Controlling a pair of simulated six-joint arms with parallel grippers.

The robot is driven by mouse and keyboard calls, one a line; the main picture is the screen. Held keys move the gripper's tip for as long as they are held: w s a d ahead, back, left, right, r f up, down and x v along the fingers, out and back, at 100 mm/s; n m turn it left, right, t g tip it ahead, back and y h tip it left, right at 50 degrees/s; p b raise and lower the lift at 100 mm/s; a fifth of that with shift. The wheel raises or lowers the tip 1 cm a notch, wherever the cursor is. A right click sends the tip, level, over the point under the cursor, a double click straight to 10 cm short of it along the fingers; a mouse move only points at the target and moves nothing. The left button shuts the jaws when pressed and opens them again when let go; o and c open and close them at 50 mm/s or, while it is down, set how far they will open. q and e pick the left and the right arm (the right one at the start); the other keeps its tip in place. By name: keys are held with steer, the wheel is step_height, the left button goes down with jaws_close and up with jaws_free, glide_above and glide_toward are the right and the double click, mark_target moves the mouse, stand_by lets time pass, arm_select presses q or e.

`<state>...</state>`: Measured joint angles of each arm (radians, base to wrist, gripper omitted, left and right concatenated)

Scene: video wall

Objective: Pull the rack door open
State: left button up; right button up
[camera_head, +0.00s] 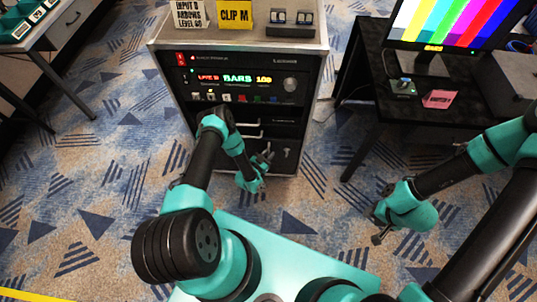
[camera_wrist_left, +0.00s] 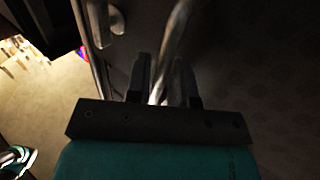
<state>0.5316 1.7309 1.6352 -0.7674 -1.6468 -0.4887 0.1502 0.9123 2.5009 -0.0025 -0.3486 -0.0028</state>
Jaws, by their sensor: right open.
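The rack (camera_head: 297,95) stands at the top middle of the head view, with a dark lower front. My left gripper (camera_head: 264,160) is low at its front, towards the right side. In the left wrist view, a shiny metal door handle (camera_wrist_left: 178,35) runs between the two dark fingers of my left gripper (camera_wrist_left: 165,80), which look shut on it. The fingers and arm hide part of the handle and lower front. My right gripper (camera_head: 378,222) is open and empty over the carpet, right of the rack and apart from it.
Signs, including a yellow CLIP M card (camera_head: 235,14), stand on the rack. A black table (camera_head: 372,70) to the right bears a colour-bar monitor (camera_head: 455,22) and a pink item (camera_head: 439,99). Another table (camera_head: 62,40) is at upper left.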

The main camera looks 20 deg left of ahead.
arm_select(q)
steer(key=shift+c, duration=0.4)
jaws_close()
steer(key=shift+s, duration=0.25)
